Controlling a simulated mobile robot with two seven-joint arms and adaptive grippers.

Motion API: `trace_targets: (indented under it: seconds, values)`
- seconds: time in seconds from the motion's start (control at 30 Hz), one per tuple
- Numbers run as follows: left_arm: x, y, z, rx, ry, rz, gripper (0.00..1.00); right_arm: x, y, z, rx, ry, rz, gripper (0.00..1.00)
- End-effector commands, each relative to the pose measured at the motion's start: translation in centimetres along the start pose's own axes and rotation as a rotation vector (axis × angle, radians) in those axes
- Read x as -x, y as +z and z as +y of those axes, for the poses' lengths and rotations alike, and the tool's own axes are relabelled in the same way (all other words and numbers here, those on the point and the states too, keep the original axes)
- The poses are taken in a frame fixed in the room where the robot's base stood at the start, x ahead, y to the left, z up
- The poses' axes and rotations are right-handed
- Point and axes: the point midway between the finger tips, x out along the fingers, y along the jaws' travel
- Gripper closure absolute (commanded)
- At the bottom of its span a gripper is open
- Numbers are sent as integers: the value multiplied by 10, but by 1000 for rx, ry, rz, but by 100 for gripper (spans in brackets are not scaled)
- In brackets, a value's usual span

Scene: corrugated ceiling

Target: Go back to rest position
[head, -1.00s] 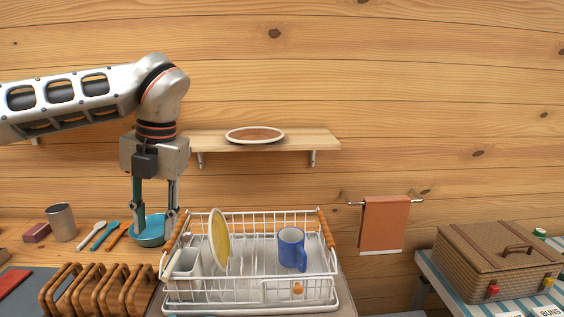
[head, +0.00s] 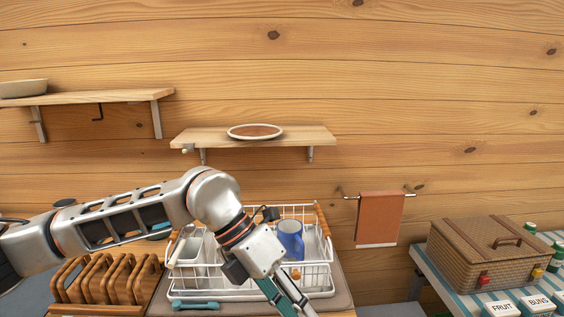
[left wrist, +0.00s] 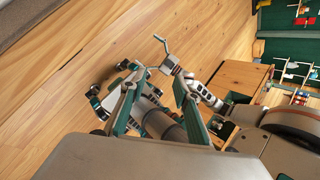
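My left arm crosses the lower left of the head view, in front of the dish rack (head: 320,282). My left gripper (head: 287,303) points down and right at the bottom edge, its tips cut off. In the left wrist view my left gripper (left wrist: 157,102) has its two fingers apart with nothing between them. Beyond them, what looks like my right gripper (left wrist: 156,54) shows small over the wooden floor, fingers spread and empty. My right arm is not in the head view.
A blue mug (head: 291,238) stands in the rack, close behind my left arm. Wooden slats (head: 105,280) stand left of it. A wicker basket (head: 490,253) sits on the right-hand table. A shelf (head: 255,138) holds a plate (head: 255,131). The wall's upper part is clear.

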Motion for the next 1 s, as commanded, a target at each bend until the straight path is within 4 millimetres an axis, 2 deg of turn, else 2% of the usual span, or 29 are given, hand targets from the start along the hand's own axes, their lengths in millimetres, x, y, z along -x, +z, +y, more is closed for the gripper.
trace_targets:
  seconds: [0.03,0.1,0.23,0.3,0.37,0.43,0.5,0.57,0.67,0.77,0.83,0.9,1.0]
  values:
    - [-17,2,-28,-31,-118,-37,69,0,1,0,0,0,-2,0]
    - [-26,9,-66,-62,-271,-111,69,0,1,0,0,0,-2,0]
    - [-22,24,-128,-70,-546,-274,69,0,1,0,0,0,-2,0]
    - [-7,34,-153,-47,-686,-377,69,0,1,0,0,0,-2,0]
    - [10,43,-168,-14,-799,-470,69,0,1,0,0,0,-2,0]
    - [33,54,-178,42,-919,-586,69,0,1,0,0,0,-1,0]
    - [60,65,-177,115,-1027,-709,69,0,0,0,0,0,-1,0]
    - [83,73,-168,191,-1107,-815,69,0,0,0,0,0,0,0]
    - [119,82,-137,345,-1216,-998,69,0,0,0,1,0,0,0]
    - [147,84,-89,530,-1284,-1180,69,-1,0,0,1,0,0,0]
    - [160,79,-47,675,-1306,-1306,69,-1,0,0,1,0,0,0]
    - [168,67,0,831,-1307,-1426,69,-1,-1,0,1,0,1,0]
    - [167,42,64,1051,-1270,-1574,69,-1,-1,0,1,0,1,0]
